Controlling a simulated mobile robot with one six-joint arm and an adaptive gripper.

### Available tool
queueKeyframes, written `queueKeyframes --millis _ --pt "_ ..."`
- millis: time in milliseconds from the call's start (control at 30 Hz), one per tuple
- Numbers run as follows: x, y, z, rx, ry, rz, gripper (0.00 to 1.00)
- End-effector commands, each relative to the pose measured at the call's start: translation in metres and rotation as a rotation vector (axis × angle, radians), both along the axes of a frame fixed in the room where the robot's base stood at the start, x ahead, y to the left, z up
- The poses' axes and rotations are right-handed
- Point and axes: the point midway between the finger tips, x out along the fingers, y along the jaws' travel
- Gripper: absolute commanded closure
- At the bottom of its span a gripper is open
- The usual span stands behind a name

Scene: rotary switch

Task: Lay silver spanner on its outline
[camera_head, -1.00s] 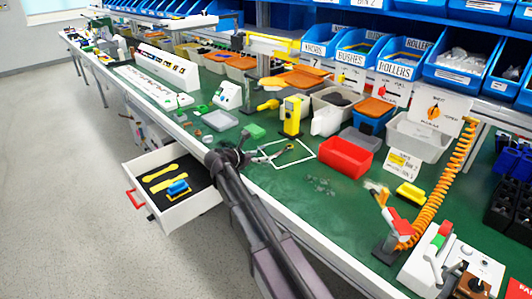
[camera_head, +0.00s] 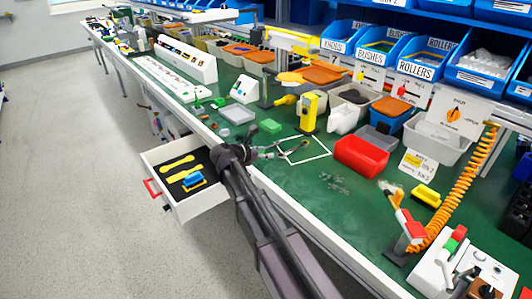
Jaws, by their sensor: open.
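A small silver spanner (camera_head: 296,147) lies on the green bench top, partly inside a white square outline (camera_head: 321,156). My gripper (camera_head: 268,151) is open, just left of the spanner and low over the bench. A gap between the fingers and the spanner is too small to judge. An open drawer (camera_head: 197,207) below the bench front has a dark lining with two yellow tool-shaped marks (camera_head: 178,168) and a blue-and-yellow item (camera_head: 194,181). I cannot make out a spanner-shaped outline inside the white square.
A red bin (camera_head: 360,156) stands right of the square. A yellow device (camera_head: 309,112) stands behind it. A green block (camera_head: 271,126) and a clear tray (camera_head: 237,114) lie to the left. Small loose bits (camera_head: 335,182) lie in front of the red bin. The bench front right of my arm is fairly clear.

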Motion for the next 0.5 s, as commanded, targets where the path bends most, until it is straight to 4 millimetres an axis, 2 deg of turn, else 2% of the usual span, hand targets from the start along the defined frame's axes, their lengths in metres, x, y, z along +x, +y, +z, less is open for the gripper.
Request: queueKeyframes --millis 267,500 --pt "0.0 0.0 0.009 0.0 0.0 0.0 0.41" --pt "0.0 0.0 0.035 0.0 0.0 0.0 0.41"
